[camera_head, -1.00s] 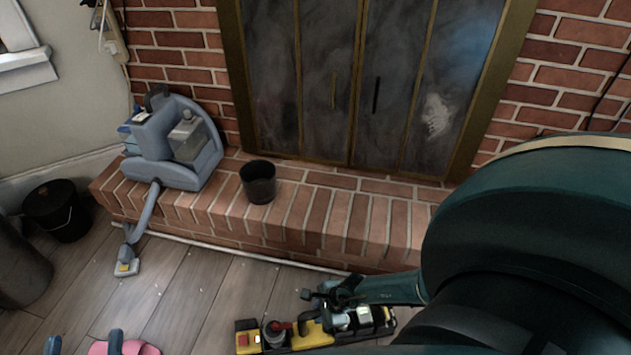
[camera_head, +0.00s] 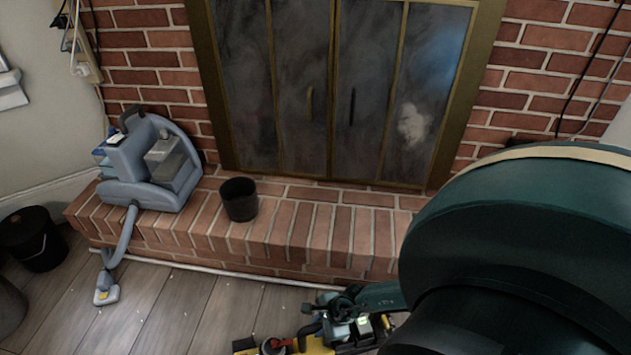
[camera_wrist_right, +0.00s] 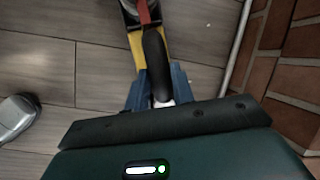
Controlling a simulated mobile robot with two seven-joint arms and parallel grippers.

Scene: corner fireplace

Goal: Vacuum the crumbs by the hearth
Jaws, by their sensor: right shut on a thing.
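My right gripper (camera_head: 342,312) is low over the wooden floor in front of the hearth. It is shut on the black handle of a yellow, black and red tool that looks like a hand vacuum (camera_head: 310,351), cut off by the lower edge of the head view. In the right wrist view the black handle (camera_wrist_right: 155,62) sits between the blue fingers (camera_wrist_right: 157,95). A few tiny pale specks, possibly crumbs, show on the floor (camera_wrist_right: 95,60). The brick hearth (camera_head: 290,225) runs behind the gripper. My left gripper is not in view.
A grey-blue upright cleaning machine (camera_head: 135,165) stands on the hearth's left end, its hose and nozzle (camera_head: 106,290) reaching the floor. A dark cup-like bin (camera_head: 239,200) stands on the hearth. A black bucket (camera_head: 35,240) is at left. A grey object (camera_wrist_right: 16,117) lies left in the wrist view.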

